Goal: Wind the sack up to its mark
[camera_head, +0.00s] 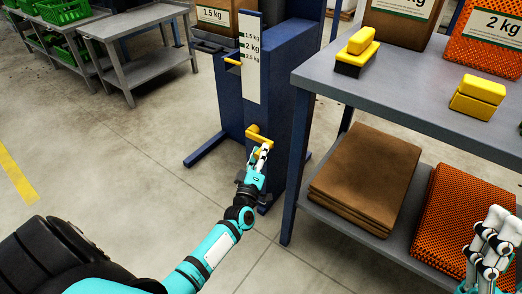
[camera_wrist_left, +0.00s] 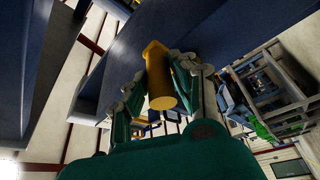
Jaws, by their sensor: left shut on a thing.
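A blue stand (camera_head: 274,95) carries a brown paper sack (camera_head: 219,20) marked 1.5 kg on a small platform at its upper left. A white scale (camera_head: 250,70) on the stand shows marks for 1.5 kg, 2 kg and 2.5 kg. A yellow pointer (camera_head: 232,62) sits beside the scale's lower part. My left gripper (camera_head: 263,152) is shut on the yellow crank handle (camera_head: 257,134) low on the stand. In the left wrist view the fingers straddle the yellow grip (camera_wrist_left: 160,84). My right gripper (camera_head: 490,244) is at the lower right; its fingertips are unclear.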

